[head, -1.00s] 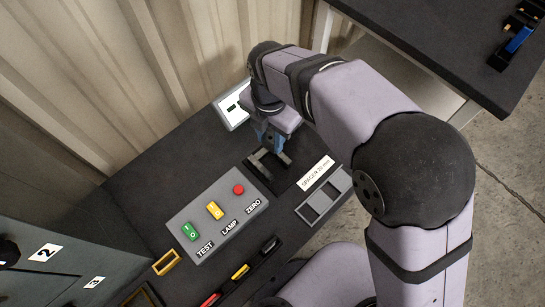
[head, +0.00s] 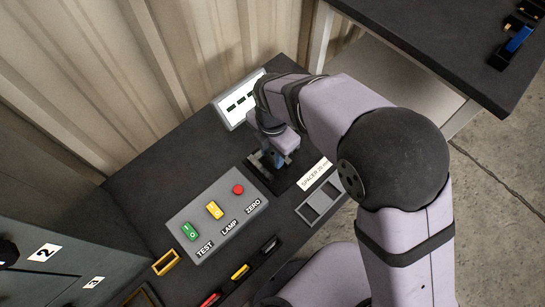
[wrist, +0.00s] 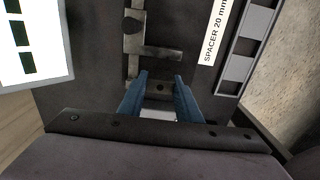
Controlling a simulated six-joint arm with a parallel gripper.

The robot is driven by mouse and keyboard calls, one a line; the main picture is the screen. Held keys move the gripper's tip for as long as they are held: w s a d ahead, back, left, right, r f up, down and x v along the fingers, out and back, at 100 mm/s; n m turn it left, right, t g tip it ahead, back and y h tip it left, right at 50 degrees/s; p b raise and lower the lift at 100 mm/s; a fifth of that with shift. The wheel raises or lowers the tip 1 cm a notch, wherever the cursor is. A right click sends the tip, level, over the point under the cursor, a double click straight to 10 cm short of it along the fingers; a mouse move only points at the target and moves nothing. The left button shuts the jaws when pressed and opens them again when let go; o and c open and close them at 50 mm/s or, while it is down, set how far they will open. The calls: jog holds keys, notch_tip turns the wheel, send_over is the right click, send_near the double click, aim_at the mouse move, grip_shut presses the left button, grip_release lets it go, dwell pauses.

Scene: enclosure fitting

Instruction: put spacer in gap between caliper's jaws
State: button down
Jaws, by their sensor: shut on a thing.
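The caliper (wrist: 160,53) is a dark grey metal piece on a dark plate, with a long beam and crosswise jaws in the wrist view. In the head view, it is partly hidden by my gripper (head: 271,163). The blue fingers (wrist: 162,76) point down at the caliper, beside one crosswise jaw. They are shut on a pale grey block, seemingly the spacer (wrist: 158,115), mostly hidden low between them. I cannot tell whether it touches the caliper or sits in the gap.
A grey two-slot tray (head: 320,205) lies beside the "SPACER 20 mm" label (head: 314,174); its slots look empty. A white display (head: 238,98) stands behind the caliper. A control box (head: 218,215) with green, yellow and red controls sits to its left.

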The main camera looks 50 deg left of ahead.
aim_at(272, 160)
jog(key=shift+f, duration=1.85)
jog(key=shift+f, duration=0.1)
jog(key=c, duration=1.3)
grip_release()
